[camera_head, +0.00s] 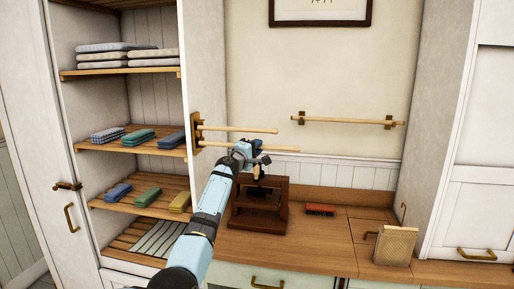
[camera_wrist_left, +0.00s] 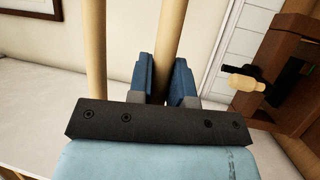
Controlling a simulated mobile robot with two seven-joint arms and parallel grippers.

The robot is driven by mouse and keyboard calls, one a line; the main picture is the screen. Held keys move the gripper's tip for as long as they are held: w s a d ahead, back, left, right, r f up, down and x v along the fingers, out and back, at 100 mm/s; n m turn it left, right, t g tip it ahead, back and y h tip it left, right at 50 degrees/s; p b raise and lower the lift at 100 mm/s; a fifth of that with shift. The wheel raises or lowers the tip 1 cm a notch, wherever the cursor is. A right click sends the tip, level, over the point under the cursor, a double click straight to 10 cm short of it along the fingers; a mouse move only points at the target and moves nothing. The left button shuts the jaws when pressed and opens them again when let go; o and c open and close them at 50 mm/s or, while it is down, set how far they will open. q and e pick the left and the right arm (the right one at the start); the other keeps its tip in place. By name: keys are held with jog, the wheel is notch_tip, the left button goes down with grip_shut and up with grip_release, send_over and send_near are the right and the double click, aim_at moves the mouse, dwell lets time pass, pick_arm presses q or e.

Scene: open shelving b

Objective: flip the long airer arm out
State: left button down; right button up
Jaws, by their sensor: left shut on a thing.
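The airer has a wooden wall bracket (camera_head: 196,133) on the side panel of the open shelving, with two pale rods standing out from it to the right. The upper rod (camera_head: 240,129) ends sooner; the lower rod, the long airer arm (camera_head: 282,149), reaches further. My left gripper (camera_head: 247,150) is shut on the long arm partway along it. In the left wrist view the long arm (camera_wrist_left: 171,40) passes between the blue fingers (camera_wrist_left: 163,82), and the other rod (camera_wrist_left: 95,50) runs beside it on the left, apart from the fingers. My right gripper is not in view.
A dark wooden stand (camera_head: 260,210) is on the counter just below my left gripper; its pale knob (camera_wrist_left: 245,83) is close in the wrist view. A red brush (camera_head: 320,209) and an upright wooden board (camera_head: 395,246) stand further right. A wall rail (camera_head: 345,121) hangs behind.

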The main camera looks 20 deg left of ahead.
pick_arm(q)
jog(key=shift+f, duration=0.15)
jog(key=c, duration=1.1)
grip_release()
jog(key=shift+o, duration=0.2)
jog(key=shift+s, duration=0.2)
jog(key=shift+s+a, duration=0.1)
jog(key=shift+s, duration=0.1)
jog(key=b+v, duration=0.1)
jog(key=v, duration=1.2)
jog(key=shift+s, duration=0.15)
